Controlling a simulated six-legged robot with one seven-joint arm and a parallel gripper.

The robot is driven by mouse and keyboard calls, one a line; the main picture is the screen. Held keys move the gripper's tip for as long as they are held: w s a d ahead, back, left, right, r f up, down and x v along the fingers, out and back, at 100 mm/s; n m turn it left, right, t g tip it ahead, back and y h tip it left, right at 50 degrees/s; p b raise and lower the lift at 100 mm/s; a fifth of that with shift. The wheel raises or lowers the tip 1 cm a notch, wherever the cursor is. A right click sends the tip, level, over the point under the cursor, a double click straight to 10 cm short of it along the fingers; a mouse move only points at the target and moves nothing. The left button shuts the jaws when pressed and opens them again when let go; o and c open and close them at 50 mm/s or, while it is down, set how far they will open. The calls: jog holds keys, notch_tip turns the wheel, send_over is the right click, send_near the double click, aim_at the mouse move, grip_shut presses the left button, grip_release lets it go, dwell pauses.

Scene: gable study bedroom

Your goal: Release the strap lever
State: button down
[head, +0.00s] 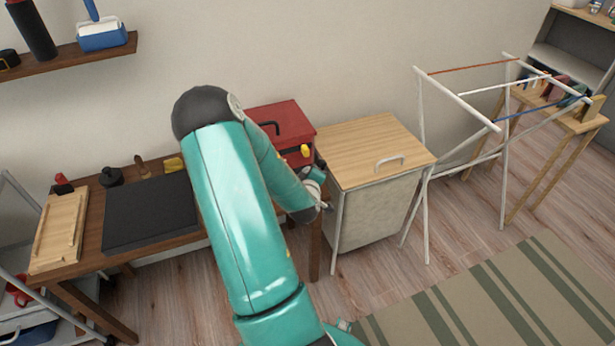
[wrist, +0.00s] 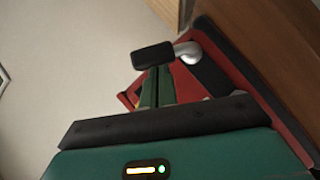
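A red case (head: 283,122) with a black handle on its lid stands at the right end of the wooden bench. A yellow part (head: 305,151) shows on its front. My gripper (head: 318,177) is beside the case's front right edge, small and partly hidden by my own arm. In the wrist view, the red case (wrist: 238,62) fills the right side, with a black band across it. A black grip on a silver elbow, seemingly the lever (wrist: 153,55), stands at the tips of my green fingers (wrist: 157,88). The fingers are close together; their tips are hidden at the grip, and contact is unclear.
A wooden-topped hamper (head: 370,150) stands close to the right of my gripper. The bench (head: 150,250) holds a black mat (head: 150,212) and a wooden tray (head: 60,232). A white drying rack (head: 425,150) is farther right. The floor by the striped rug (head: 500,300) is clear.

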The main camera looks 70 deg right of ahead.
jog(key=shift+s+d+f+m+t+y, duration=0.35)
jog(key=shift+s+d+m+y, duration=0.25)
jog(key=shift+m+y, duration=0.1)
jog(key=shift+s+d+f+m+t+y, duration=0.2)
jog(key=shift+s+d+m+t+y, duration=0.25)
jog(key=shift+d+m+y, duration=0.2)
jog(key=shift+s+d+f+m+t+y, duration=0.3)
jog(key=shift+s+d+m+y, duration=0.25)
jog(key=shift+s+m+y, duration=0.15)
jog(key=shift+f, duration=0.1)
jog(key=shift+w, duration=0.1)
